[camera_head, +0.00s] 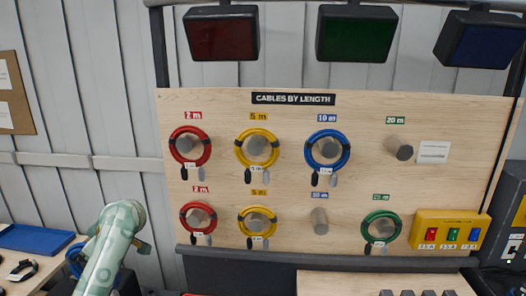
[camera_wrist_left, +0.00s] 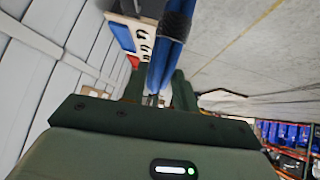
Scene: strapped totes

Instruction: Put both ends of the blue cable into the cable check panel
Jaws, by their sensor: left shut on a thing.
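In the left wrist view my left gripper (camera_wrist_left: 157,97) is shut on a blue cable (camera_wrist_left: 172,48), whose strands run up from the fingers with a black band around them. In the head view part of a blue coil (camera_head: 74,262) shows beside my left arm at the lower left; that gripper's fingers are hidden there. Another blue cable (camera_head: 327,131) hangs coiled on the upper 10 m peg of the board. A yellow panel (camera_head: 425,236) with red, blue and green pieces sits at the board's lower right; its lettering is too small to read. My right gripper is not in view.
Red, yellow and green coils hang on other pegs of the wooden board (camera_head: 360,180). The lower 10 m peg (camera_head: 319,222) and upper 20 m peg (camera_head: 399,148) are bare. A blue tray (camera_head: 35,239) lies at left. Dark screens hang above.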

